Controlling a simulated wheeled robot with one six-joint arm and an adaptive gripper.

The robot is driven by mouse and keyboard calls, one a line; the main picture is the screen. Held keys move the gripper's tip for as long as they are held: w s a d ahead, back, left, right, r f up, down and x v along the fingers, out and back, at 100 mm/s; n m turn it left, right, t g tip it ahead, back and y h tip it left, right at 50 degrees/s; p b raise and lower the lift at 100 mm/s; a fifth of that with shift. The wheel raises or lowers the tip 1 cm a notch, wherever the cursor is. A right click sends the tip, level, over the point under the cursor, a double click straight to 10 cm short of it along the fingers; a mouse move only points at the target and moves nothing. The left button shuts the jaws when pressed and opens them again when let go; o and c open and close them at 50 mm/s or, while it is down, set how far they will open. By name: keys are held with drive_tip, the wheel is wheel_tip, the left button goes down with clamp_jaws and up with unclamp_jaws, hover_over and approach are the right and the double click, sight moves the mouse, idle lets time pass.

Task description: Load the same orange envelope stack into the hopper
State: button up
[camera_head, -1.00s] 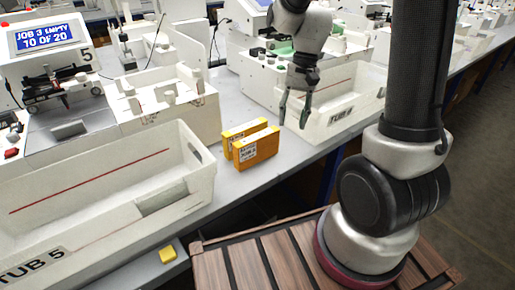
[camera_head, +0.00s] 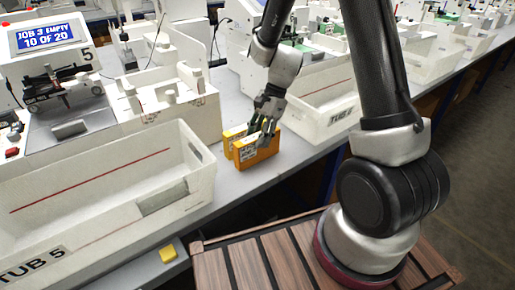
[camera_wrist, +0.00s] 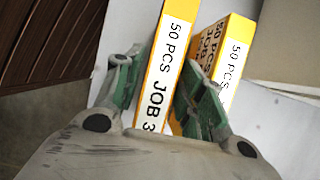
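Two orange envelope stacks stand side by side on the grey bench. In the head view, the nearer stack (camera_head: 255,155) has a white label, and the farther stack (camera_head: 231,134) is just behind it. My gripper (camera_head: 264,130) is over the nearer stack. In the wrist view, my gripper (camera_wrist: 160,68) has its green fingers apart, one on each side of a stack (camera_wrist: 167,60) marked "50 PCS JOB 3". The other stack (camera_wrist: 228,55) is beyond the right finger. Firm contact is not visible. The machine (camera_head: 60,90) at left shows "JOB 3 EMPTY 10 OF 20"; I cannot tell which part is its hopper.
White TUB 5 (camera_head: 70,217) stands left of the stacks. The tub at right (camera_head: 335,118) stands beyond them. A white feeder unit (camera_head: 165,100) is behind. A small yellow block (camera_head: 168,252) lies at the bench's front edge. Bare bench is right of the stacks.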

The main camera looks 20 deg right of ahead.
drive_tip(key=shift+a+f, duration=0.2)
drive_tip(key=shift+f, duration=0.3)
drive_tip(key=shift+f, duration=0.2)
idle(0.4)
clamp_jaws()
